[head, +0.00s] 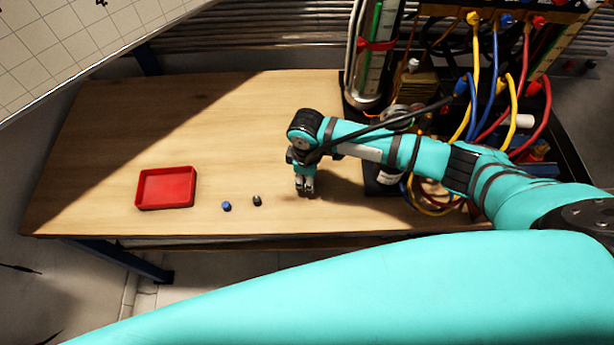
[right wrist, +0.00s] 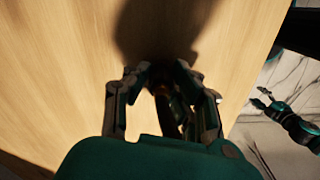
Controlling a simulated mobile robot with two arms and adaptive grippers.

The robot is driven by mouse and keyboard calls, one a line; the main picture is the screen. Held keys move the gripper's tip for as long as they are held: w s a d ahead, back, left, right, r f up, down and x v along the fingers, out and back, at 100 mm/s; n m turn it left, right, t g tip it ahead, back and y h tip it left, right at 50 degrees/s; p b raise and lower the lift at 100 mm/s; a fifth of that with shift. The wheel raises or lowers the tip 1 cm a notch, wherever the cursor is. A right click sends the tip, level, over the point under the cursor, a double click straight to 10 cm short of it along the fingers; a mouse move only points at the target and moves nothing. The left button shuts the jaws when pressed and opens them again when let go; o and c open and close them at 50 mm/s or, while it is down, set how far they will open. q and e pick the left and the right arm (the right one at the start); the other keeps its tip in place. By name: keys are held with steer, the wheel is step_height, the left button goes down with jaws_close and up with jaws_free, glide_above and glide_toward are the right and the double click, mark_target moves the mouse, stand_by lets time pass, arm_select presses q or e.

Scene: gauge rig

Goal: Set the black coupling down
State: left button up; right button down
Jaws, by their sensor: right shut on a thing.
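My right gripper (head: 305,193) points down at the wooden table, right of the small parts. In the right wrist view its fingers (right wrist: 165,95) are shut on a small dark piece with a brownish tint, the black coupling (right wrist: 160,90). The fingers and shadow hide most of it. I cannot tell whether it touches the table. My left gripper (right wrist: 263,99) shows small at the right of the right wrist view, over the floor; its fingers look apart and empty. It does not show in the head view.
On the table (head: 240,110) lie a small blue piece (head: 226,206) and a small dark piece (head: 257,200), with a red tray (head: 167,188) to their left. The gauge rig with coloured hoses (head: 488,80) stands at the right. The table's back middle is clear.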

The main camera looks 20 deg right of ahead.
steer(key=c, duration=1.1)
jaws_free()
steer(key=shift+f, duration=0.1)
step_height(320, 180, up, 12)
steer(key=shift+r+b, duration=0.15)
steer(key=shift+b, duration=0.4)
